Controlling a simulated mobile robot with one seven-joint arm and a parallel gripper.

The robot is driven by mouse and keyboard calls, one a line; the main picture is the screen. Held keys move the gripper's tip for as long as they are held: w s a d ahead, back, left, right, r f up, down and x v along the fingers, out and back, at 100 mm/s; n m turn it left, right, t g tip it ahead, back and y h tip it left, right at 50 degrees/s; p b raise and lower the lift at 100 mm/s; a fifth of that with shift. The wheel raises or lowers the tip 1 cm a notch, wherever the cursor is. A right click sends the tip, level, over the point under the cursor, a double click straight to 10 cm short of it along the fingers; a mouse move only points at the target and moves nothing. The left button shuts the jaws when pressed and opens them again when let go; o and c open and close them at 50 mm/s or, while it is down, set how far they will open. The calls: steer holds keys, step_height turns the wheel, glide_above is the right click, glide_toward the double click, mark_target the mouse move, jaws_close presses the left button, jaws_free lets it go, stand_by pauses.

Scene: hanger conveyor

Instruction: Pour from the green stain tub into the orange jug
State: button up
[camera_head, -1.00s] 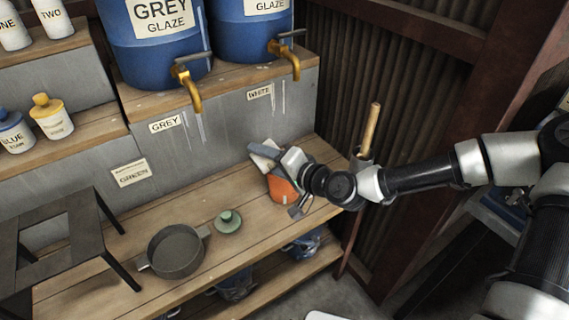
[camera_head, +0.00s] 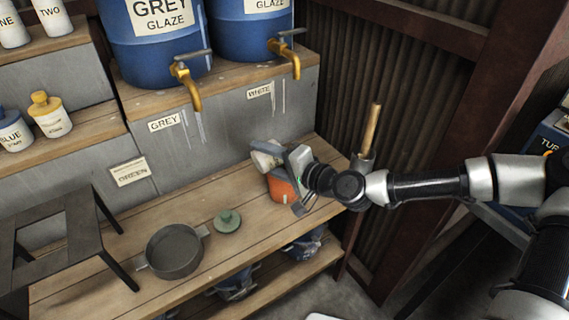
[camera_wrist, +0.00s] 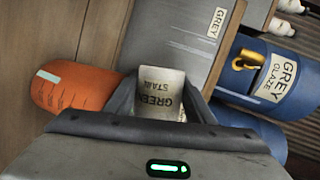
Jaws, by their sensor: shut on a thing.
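The green stain tub, a pale tub (camera_wrist: 162,92) lettered GREEN STAIN, sits between the fingers of my gripper (camera_wrist: 165,108) in the wrist view. In the head view my gripper (camera_head: 275,157) holds the tub (camera_head: 264,147) above the orange jug (camera_head: 281,187), and the tub looks tilted. The jug stands on the wooden bench, partly hidden by my gripper. The tub's mouth and any stream of liquid cannot be made out.
A small green lid (camera_head: 228,221) and a grey pan (camera_head: 175,252) lie on the bench to the left. A dark stool (camera_head: 60,230) stands farther left. Brass taps of the blue glaze drums (camera_head: 160,45) jut out above. A wooden-handled tool (camera_head: 371,130) stands at the right end.

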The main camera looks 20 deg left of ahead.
steer(key=shift+d+f+m+b, duration=0.1)
steer(key=shift+f+m+b, duration=0.1)
steer(key=shift+m+b, duration=0.35)
stand_by(0.9)
steer(key=shift+w+d+m+y, duration=0.15)
steer(key=shift+m+y, duration=0.3)
steer(key=shift+y, duration=0.05)
steer(key=shift+f, duration=0.1)
stand_by(0.7)
steer(key=shift+s+r+n+h+p, duration=0.2)
steer(key=shift+r+n+h+p, duration=0.1)
steer(key=shift+r+n+p, duration=0.25)
steer(key=shift+s+a+n+h+p, duration=0.1)
steer(key=shift+a+n+h+p, duration=0.2)
steer(key=shift+n+p, duration=0.3)
steer(key=shift+a+f+n+t+h, duration=0.1)
steer(key=shift+f+n+t+h, duration=0.2)
steer(key=shift+n, duration=0.55)
steer(key=shift+r, duration=0.15)
